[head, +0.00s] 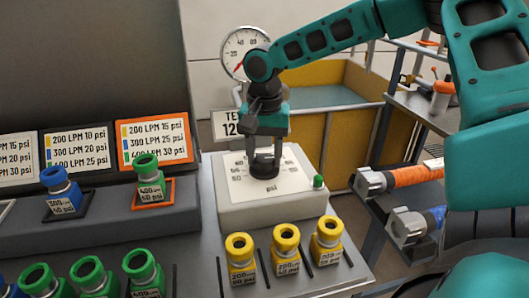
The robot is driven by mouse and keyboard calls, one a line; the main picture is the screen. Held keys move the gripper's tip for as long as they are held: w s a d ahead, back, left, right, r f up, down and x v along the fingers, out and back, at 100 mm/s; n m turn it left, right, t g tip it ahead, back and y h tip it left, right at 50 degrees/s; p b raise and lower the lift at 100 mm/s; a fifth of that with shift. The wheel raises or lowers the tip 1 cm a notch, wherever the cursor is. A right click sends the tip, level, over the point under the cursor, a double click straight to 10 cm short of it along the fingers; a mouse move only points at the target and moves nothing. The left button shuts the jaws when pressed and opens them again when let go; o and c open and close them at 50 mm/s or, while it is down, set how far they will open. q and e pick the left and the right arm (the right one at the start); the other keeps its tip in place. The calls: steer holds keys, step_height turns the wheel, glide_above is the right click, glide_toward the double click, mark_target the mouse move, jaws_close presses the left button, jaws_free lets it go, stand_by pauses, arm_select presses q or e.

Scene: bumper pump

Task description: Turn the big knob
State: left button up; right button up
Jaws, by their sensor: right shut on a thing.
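The big knob (265,165) is a black round knob on top of a pale box (225,190) with scale numbers printed around it. My right gripper (266,152) points straight down over the box, with its fingers shut on the knob from both sides. The fingers and the gripper body hide part of the knob and of the dial behind it. My right arm comes in from the upper right. My left gripper is not in view.
A round gauge (241,50) with a red needle hangs behind the box. Yellow-capped bottles (286,259) stand in front, green ones (88,275) front left. A green button (318,181) sits on the box's right corner. A yellow-sided tank (352,125) stands behind.

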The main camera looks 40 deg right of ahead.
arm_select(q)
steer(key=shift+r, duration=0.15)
arm_select(e)
steer(key=shift+r+n+p, duration=0.15)
steer(key=shift+n+p, duration=0.9)
steer(key=shift+n, duration=0.15)
steer(key=n+p, duration=0.2)
steer(key=n, duration=0.2)
steer(key=shift+n, duration=1.1)
steer(key=n+p, duration=0.1)
steer(key=n, duration=0.1)
steer(key=shift+n, duration=0.4)
steer(key=n, duration=0.4)
steer(key=shift+p, duration=0.4)
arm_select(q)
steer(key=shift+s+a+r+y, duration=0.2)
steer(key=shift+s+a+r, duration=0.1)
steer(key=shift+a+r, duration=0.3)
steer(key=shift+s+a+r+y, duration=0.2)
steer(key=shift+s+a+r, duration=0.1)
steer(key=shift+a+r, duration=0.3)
arm_select(e)
steer(key=shift+n, duration=2.1)
